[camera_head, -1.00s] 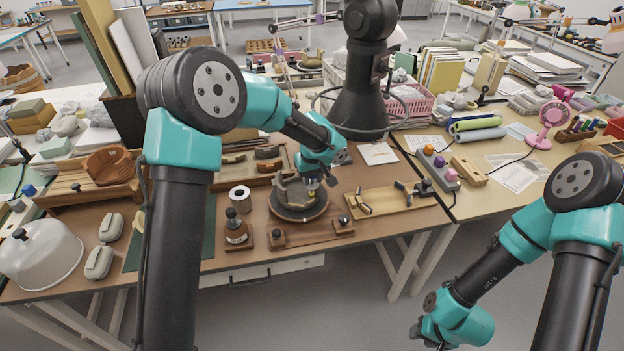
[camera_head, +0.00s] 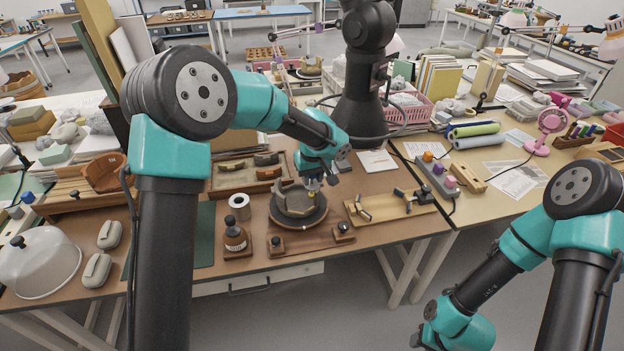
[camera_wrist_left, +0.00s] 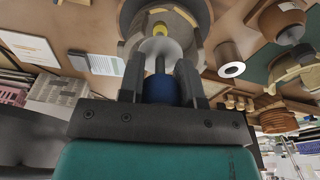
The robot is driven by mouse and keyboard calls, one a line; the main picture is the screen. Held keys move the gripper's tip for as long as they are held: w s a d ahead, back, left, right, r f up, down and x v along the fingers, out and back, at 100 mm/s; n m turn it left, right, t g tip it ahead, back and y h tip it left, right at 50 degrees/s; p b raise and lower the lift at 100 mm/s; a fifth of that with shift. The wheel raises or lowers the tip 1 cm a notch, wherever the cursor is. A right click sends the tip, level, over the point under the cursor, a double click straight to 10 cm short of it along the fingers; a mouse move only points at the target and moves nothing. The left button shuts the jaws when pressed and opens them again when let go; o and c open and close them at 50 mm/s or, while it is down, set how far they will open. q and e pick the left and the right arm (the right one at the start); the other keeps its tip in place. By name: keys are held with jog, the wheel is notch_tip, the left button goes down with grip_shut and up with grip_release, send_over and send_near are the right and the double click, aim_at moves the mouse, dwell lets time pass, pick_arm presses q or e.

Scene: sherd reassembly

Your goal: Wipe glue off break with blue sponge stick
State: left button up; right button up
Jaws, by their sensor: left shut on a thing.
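My left gripper (camera_head: 313,184) is over the right side of a grey-brown broken vessel (camera_head: 292,198) on a dark round turntable (camera_head: 285,219). In the left wrist view, the gripper (camera_wrist_left: 159,76) is shut on a stick with a blue handle (camera_wrist_left: 160,90), a pale disc (camera_wrist_left: 152,48) and a yellow part (camera_wrist_left: 160,29) at its far end. The yellow part overlaps the vessel (camera_wrist_left: 178,22); I cannot tell whether they touch. Glue on the break is too small to see. My right gripper (camera_head: 424,337) hangs low at right, off the table; its jaws are unclear.
A dark bottle (camera_head: 235,232) and a white roll (camera_head: 239,206) stand left of the turntable. A wooden rack (camera_head: 306,241) lies in front, and a wooden tray (camera_head: 386,208) with small pieces is at right. A tray of sherds (camera_head: 230,177) lies behind.

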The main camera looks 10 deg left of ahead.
pick_arm(q)
jog(key=shift+s+d+r, duration=0.1)
jog(key=shift+s+r, duration=0.05)
jog(key=shift+r, duration=0.5)
dwell(0.6)
jog(key=s+a, duration=0.3)
jog(key=a, duration=0.2)
jog(key=shift+a, duration=0.35)
jog(key=shift+w+f, duration=0.1)
jog(key=shift+f, duration=0.1)
